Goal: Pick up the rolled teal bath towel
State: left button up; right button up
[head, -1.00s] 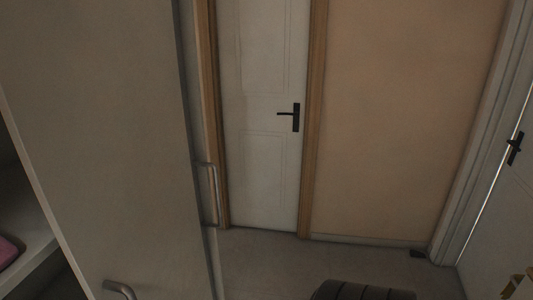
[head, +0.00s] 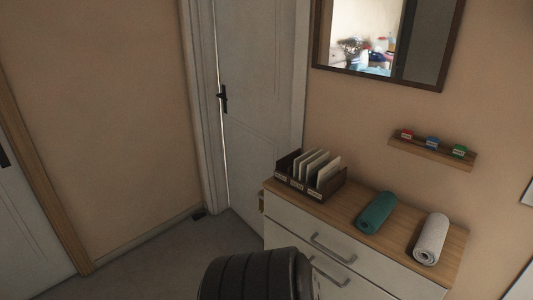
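The rolled teal bath towel (head: 376,213) lies on the wooden top of a white dresser (head: 347,201), near its middle. A rolled white towel (head: 431,239) lies to its right, with a gap between them. Neither of my grippers shows in the head view, and nothing touches the teal towel.
A dark organizer with upright cards or folders (head: 311,172) stands at the dresser top's left end. A small wall shelf (head: 432,151) holds little red, blue and green items. A mirror (head: 387,38) hangs above. White doors are at left and centre.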

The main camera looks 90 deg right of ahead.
aim_at(374, 215)
jog(key=z, duration=3.65)
